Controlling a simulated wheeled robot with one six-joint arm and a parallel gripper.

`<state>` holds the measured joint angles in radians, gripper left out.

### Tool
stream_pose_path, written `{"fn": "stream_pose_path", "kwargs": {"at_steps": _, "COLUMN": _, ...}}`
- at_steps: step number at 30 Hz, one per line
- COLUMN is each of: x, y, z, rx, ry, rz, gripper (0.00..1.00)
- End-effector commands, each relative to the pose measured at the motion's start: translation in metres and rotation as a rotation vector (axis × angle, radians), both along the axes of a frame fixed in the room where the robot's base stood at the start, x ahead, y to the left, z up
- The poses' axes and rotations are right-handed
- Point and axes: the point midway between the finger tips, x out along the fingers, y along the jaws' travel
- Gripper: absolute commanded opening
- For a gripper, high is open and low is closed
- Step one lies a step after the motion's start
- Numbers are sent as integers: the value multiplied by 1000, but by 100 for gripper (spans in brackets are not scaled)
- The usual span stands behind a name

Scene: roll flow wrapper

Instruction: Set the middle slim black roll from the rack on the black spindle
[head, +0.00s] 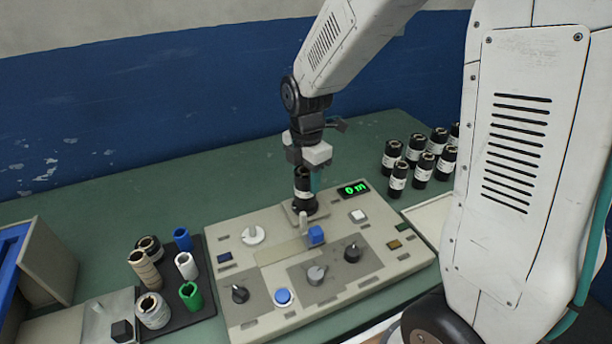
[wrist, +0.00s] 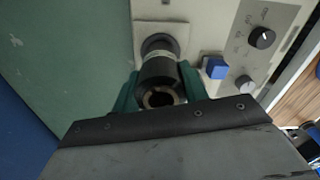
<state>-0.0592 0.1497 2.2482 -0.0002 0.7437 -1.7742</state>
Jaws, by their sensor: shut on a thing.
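My gripper (head: 306,172) is shut on a slim black roll with a pale label band (head: 302,188). In the wrist view the same roll (wrist: 158,70) sits between the two green fingers, its hollow end facing the camera. The roll is upright, in line with the black spindle base (head: 304,208) at the back of the beige machine. The base also shows in the wrist view (wrist: 157,43) just beyond the roll's far end. The spindle's shaft is hidden, and I cannot tell how far the roll is on it.
Several black rolls with white labels (head: 398,179) stand at the right. A dark tray (head: 203,296) with coloured and tan rolls is at the left. The machine panel (head: 232,272) carries knobs, a blue button and a green display (head: 354,188). The green table behind is clear.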

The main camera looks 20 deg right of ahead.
Motion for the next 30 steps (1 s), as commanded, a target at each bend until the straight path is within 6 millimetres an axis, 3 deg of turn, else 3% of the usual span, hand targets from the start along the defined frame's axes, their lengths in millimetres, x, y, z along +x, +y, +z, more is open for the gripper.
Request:
{"fn": "stream_pose_path", "kwargs": {"at_steps": 8, "x": 0, "y": 0, "z": 0, "rx": 0, "ry": 0, "rz": 0, "gripper": 16}}
{"fn": "stream_pose_path", "kwargs": {"at_steps": 9, "x": 0, "y": 0, "z": 0, "rx": 0, "ry": 0, "rz": 0, "gripper": 52}}
{"fn": "stream_pose_path", "kwargs": {"at_steps": 11, "x": 0, "y": 0, "z": 0, "rx": 0, "ry": 0, "rz": 0, "gripper": 68}}
{"fn": "stream_pose_path", "kwargs": {"at_steps": 17, "x": 0, "y": 0, "z": -1, "rx": 0, "ry": 0, "rz": 0, "gripper": 69}}
{"fn": "stream_pose_path", "kwargs": {"at_steps": 20, "x": 0, "y": 0, "z": -1, "rx": 0, "ry": 0, "rz": 0, "gripper": 91}}
{"fn": "stream_pose_path", "kwargs": {"at_steps": 30, "x": 0, "y": 0, "z": 3, "rx": 1, "ry": -2, "rz": 0, "gripper": 91}}
